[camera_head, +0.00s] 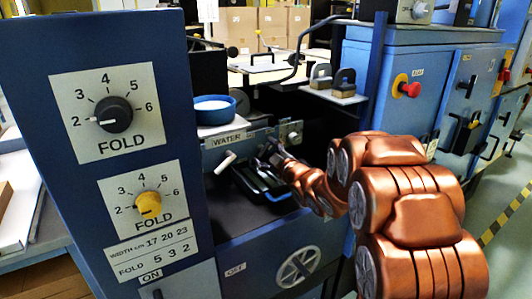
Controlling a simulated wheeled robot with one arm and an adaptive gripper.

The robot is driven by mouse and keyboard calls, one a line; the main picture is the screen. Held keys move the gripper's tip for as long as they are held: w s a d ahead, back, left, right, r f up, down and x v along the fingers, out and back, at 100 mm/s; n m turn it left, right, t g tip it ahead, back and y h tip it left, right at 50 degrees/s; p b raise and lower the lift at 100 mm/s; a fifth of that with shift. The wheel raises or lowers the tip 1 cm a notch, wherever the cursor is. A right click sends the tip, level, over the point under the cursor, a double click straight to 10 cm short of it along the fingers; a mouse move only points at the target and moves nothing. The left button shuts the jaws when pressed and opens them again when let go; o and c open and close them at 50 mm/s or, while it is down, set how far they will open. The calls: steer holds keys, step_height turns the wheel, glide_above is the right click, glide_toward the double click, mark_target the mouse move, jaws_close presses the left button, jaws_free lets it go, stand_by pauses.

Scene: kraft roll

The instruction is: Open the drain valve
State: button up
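No part in view is labelled as a drain valve. A white lever (225,162) sticks out at a slant below the WATER label (227,138) on the trough front. A small square metal plate (290,132) with a dark round fitting is at the right end of that front. My gripper (264,153) is small and dark at the end of my copper arm, in front of the trough and to the right of the white lever, apart from it in the picture. Its fingers blend into the dark parts behind, so their opening is unclear. My arm hides part of the machine.
A blue bowl (214,110) stands above the trough at left. A black tray (258,184) lies below my gripper. The blue panel with FOLD dials (115,114) stands close at left. A handwheel (298,267) is low in front. A red button (411,89) is at right.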

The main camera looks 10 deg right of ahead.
steer(key=shift+o, duration=0.6)
steer(key=v, duration=0.7)
steer(key=shift+s, duration=0.2)
